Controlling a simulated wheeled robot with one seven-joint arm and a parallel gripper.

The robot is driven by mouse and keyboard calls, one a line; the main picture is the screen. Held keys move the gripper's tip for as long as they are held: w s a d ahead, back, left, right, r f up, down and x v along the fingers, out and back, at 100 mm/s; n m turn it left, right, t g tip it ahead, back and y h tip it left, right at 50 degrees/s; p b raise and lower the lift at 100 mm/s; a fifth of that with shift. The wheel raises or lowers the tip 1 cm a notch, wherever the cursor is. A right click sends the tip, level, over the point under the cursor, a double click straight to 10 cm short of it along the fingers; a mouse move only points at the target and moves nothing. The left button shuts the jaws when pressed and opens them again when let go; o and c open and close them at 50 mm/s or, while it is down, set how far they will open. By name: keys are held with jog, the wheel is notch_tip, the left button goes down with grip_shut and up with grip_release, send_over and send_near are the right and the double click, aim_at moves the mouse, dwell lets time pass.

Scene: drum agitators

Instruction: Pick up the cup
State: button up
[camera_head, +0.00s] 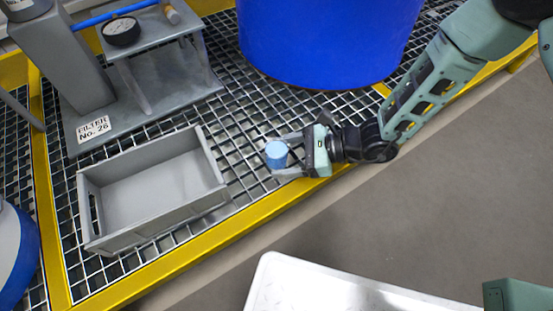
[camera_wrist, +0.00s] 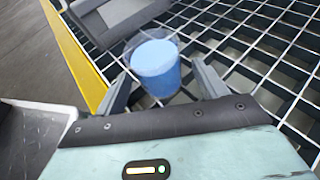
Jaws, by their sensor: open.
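The cup (camera_head: 276,153) is small and light blue, and stands on the metal grating near the yellow front edge. In the wrist view the cup (camera_wrist: 156,66) looks like a clear cup with blue inside, and sits between the two finger tips. My gripper (camera_head: 283,158) is at the cup, reaching in from the right, with one finger on each side. In the wrist view my gripper (camera_wrist: 161,88) is open, and gaps show between its fingers and the cup. I cannot tell whether either finger touches it. The cup's lower part is partly hidden in the head view.
An empty grey crate (camera_head: 150,182) stands on the grating (camera_head: 246,180) to the left. A large blue drum (camera_head: 325,35) stands behind. A grey filter stand (camera_head: 150,80) is at the back left. A yellow rail (camera_head: 200,253) edges the platform.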

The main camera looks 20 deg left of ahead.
jog(key=shift+a, duration=0.2)
jog(key=c, duration=1.1)
jog(key=shift+r, duration=0.15)
jog(key=shift+r+p, duration=3.25)
jog(key=shift+r, duration=1.55)
